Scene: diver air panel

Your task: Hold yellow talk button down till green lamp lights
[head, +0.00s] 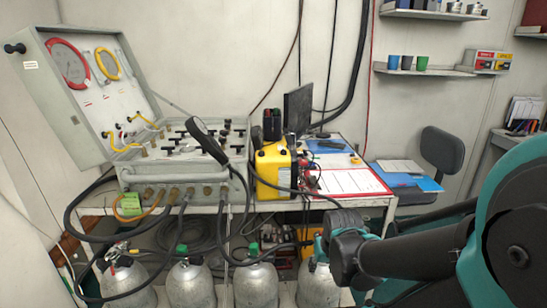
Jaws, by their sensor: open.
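A yellow box-shaped unit (272,170) with a handle stands near the middle of the bench, right of the grey air panel case (172,178). The case lid (85,85) stands open at the left, with red and yellow hose loops inside. I cannot make out a yellow talk button or a green lamp at this size. My dark arm reaches in from the right, and its nearest joint covers the area below the bench's right front edge.
Several grey cylinders (256,285) stand under the bench, with black hoses looping in front. A monitor (298,108), a red-edged sheet (350,182) and blue folders lie or stand at the right. An office chair (442,152) is behind. Shelves (425,72) hold cups.

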